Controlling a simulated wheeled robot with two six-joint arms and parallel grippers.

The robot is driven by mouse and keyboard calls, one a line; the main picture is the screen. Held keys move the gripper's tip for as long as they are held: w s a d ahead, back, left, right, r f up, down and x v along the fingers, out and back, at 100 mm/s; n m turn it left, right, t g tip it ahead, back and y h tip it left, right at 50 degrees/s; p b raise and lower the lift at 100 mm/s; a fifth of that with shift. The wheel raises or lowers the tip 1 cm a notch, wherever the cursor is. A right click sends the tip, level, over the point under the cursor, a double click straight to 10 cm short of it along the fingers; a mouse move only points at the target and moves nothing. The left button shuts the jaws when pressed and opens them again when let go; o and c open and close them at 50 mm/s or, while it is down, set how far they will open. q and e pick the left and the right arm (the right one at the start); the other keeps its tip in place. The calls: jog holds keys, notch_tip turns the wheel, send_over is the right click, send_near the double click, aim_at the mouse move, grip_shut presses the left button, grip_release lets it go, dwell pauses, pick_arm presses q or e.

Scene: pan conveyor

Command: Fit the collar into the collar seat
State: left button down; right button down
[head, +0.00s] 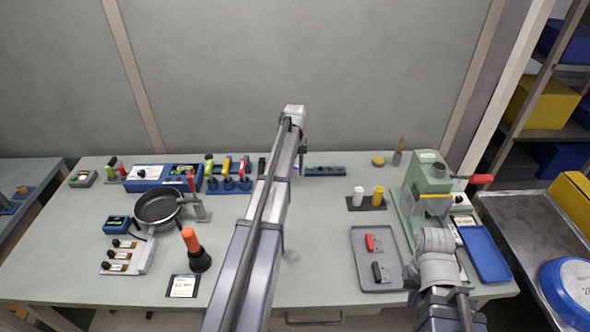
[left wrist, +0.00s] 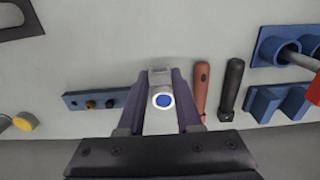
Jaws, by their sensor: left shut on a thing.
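My left gripper (left wrist: 161,82) is shut on a small pale piece with a blue round face (left wrist: 162,100), seen between its fingers in the left wrist view. I take this piece to be the collar, but most of it is hidden by the fingers. I cannot tell which part is the collar seat. My right gripper's fingers are not visible.
A red-brown handle (left wrist: 201,88) and a black handle (left wrist: 232,88) lie just right of the gripper, near blue holders (left wrist: 280,48). A pan (head: 158,207) is at left. A grey tray (head: 362,274) and a green press (head: 410,205) are at right, near my right arm.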

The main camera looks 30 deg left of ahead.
aim_at(295, 171)
pick_arm(q)
notch_tip(295, 171, up, 5)
jog(key=p, duration=0.4)
jog(key=shift+r, duration=0.1)
jog(key=shift+r, duration=0.1)
